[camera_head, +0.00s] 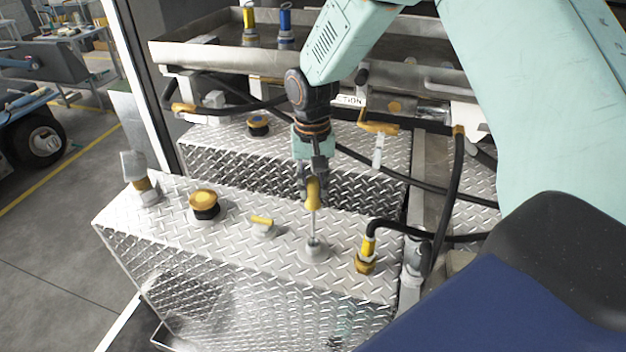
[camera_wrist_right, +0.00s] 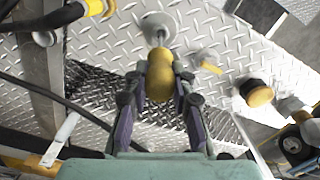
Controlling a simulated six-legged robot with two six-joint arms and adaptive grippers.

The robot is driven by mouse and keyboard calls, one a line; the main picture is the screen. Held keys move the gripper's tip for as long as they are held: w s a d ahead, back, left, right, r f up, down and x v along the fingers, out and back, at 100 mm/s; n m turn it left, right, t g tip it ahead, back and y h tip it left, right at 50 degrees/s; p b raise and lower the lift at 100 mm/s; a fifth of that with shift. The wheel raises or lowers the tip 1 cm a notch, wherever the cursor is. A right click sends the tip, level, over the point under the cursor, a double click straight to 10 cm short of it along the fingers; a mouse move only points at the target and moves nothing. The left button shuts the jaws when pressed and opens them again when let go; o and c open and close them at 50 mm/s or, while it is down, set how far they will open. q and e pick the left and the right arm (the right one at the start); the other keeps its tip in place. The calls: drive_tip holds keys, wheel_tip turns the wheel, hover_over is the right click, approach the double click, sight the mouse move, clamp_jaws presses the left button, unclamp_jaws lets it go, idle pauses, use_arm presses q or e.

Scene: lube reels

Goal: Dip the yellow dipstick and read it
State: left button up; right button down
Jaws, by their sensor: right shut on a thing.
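The yellow dipstick (camera_head: 313,196) stands upright over a round collar (camera_head: 315,248) on top of the front diamond-plate tank (camera_head: 238,240). Its thin metal rod runs from the yellow handle down into the collar; how deep it reaches is hidden. My right gripper (camera_head: 313,180) is shut on the yellow handle from above. In the right wrist view the handle (camera_wrist_right: 160,82) sits between the two fingers, with the rod and collar (camera_wrist_right: 158,28) beyond it. My left gripper is not in view.
On the tank top are a yellow-topped cap (camera_head: 204,203), a small yellow-handled fitting (camera_head: 262,225) and a yellow hose fitting (camera_head: 366,258) with a black hose. A metal tray (camera_head: 210,55) with hoses and valves hangs behind. A second tank (camera_head: 215,147) stands behind the first.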

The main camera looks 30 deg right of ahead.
sight(313, 227)
drive_tip(key=shift+s+f+b, duration=0.1)
drive_tip(key=shift+f+b, duration=0.45)
drive_tip(key=shift+f, duration=1.05)
drive_tip(key=shift+f+b, duration=0.6)
drive_tip(key=shift+f, duration=1)
drive_tip(key=shift+f, duration=0.1)
drive_tip(key=shift+f+b, duration=0.35)
drive_tip(key=shift+f, duration=0.3)
drive_tip(key=shift+f+b, duration=1.15)
drive_tip(key=shift+f, duration=1.5)
drive_tip(key=shift+r, duration=0.2)
